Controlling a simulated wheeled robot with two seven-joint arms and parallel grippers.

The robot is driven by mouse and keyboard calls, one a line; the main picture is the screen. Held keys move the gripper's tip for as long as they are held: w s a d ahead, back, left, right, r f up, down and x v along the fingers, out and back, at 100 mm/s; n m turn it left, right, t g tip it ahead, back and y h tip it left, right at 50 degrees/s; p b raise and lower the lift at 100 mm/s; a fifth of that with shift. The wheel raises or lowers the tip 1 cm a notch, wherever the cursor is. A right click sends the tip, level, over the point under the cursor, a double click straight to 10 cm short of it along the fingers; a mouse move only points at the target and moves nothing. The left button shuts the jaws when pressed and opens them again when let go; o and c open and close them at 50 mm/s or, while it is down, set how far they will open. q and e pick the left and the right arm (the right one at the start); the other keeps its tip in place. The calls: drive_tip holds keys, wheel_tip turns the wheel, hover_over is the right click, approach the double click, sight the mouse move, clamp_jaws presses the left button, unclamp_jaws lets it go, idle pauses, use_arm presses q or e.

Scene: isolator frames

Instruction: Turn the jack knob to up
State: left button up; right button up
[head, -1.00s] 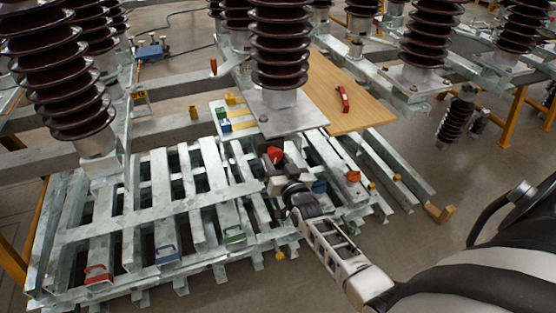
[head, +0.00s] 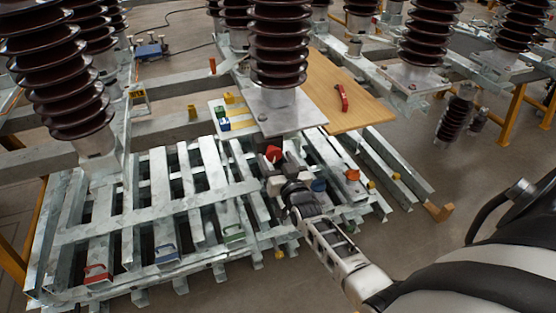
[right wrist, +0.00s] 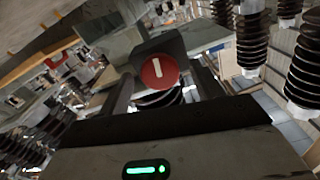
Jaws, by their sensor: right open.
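The knob (right wrist: 158,71) is a round red disc with a white bar in the right wrist view. It sits on a dark grey block, and its bar stands nearly upright with a slight tilt. In the head view a red piece (head: 273,153) shows just beyond my right gripper (head: 281,172); I cannot tell its setting there. In the right wrist view my right gripper (right wrist: 165,92) is open, with one finger on each side of the knob. I cannot tell whether a finger touches it. My left gripper is not in view.
Galvanised steel slats (head: 150,205) lie below, with red (head: 98,273), blue (head: 166,254) and green (head: 234,233) handles. A blue knob (head: 319,185) and an orange knob (head: 352,175) are right of the gripper. Brown ribbed insulators (head: 277,50) rise behind, near a wooden board (head: 345,100).

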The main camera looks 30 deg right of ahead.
drive_tip(key=v, duration=1.6)
drive_tip(key=shift+a, duration=0.1)
drive_tip(key=shift+a, duration=0.1)
drive_tip(key=s+a+f+n+g+y, duration=0.2)
drive_tip(key=s+a+n+g+y, duration=0.1)
drive_tip(key=s+a, duration=0.2)
drive_tip(key=s+a+f+n+g+y, duration=0.3)
drive_tip(key=s+a+n+g, duration=0.1)
drive_tip(key=a, duration=0.6)
drive_tip(key=shift+s+a+f+g+y, duration=0.25)
drive_tip(key=shift+s+g+y, duration=0.05)
drive_tip(key=shift+s, duration=0.1)
